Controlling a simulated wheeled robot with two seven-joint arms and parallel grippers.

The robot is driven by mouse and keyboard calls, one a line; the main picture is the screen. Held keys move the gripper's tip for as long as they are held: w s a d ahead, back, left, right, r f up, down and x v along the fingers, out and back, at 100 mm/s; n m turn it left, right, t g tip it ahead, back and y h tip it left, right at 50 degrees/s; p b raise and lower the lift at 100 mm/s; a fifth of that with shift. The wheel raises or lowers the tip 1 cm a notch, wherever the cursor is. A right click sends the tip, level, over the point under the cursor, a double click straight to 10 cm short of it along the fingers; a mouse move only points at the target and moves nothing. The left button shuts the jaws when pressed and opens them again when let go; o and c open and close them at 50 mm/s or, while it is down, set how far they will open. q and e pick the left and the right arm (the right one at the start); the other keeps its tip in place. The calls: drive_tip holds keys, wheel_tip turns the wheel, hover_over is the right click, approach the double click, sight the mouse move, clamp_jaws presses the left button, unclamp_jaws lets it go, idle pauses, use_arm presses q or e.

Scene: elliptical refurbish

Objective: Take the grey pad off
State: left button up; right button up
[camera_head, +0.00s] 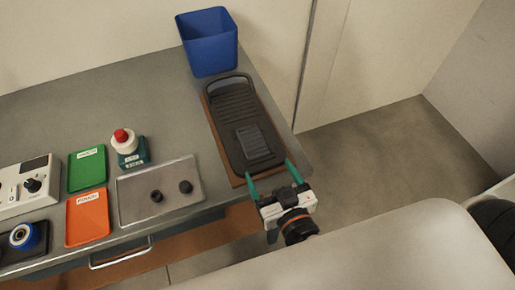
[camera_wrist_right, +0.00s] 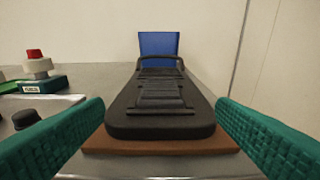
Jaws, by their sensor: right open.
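The grey pad (camera_head: 254,143) is a small dark ribbed block. It lies on the near half of a long black pedal plate (camera_head: 234,84) with a looped far end. In the right wrist view the pad (camera_wrist_right: 160,95) sits in the middle, on top of the pedal plate (camera_wrist_right: 160,129). My right gripper (camera_head: 271,172) is open and empty at the near end of the plate. Its green fingers are spread on either side, and it also shows in the right wrist view (camera_wrist_right: 161,112). The fingers appear clear of the pad. My left gripper is not in view.
The plate rests on a brown board (camera_wrist_right: 160,146) at the bench's right end. A blue bin (camera_head: 208,45) stands behind it. A metal tray (camera_head: 135,208) with two black knobs, a red-topped button (camera_head: 124,141), and green (camera_head: 87,170) and orange (camera_head: 87,217) trays lie left.

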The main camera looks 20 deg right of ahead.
sight(254, 142)
drive_tip(key=w+p, duration=0.1)
drive_tip(key=w, duration=0.2)
drive_tip(key=shift+w, duration=0.1)
drive_tip(key=w+p, duration=0.1)
drive_tip(key=w, duration=0.2)
drive_tip(key=w+f+p, duration=0.1)
drive_tip(key=w, duration=0.2)
drive_tip(key=shift+a+f, duration=0.1)
drive_tip(key=shift+a, duration=0.05)
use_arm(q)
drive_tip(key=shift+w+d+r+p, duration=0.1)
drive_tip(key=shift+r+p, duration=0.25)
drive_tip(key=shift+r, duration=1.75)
use_arm(e)
drive_tip(key=shift+w+f, duration=0.25)
drive_tip(key=shift+w, duration=0.5)
drive_tip(key=c, duration=1.3)
drive_tip(key=shift+r, duration=0.1)
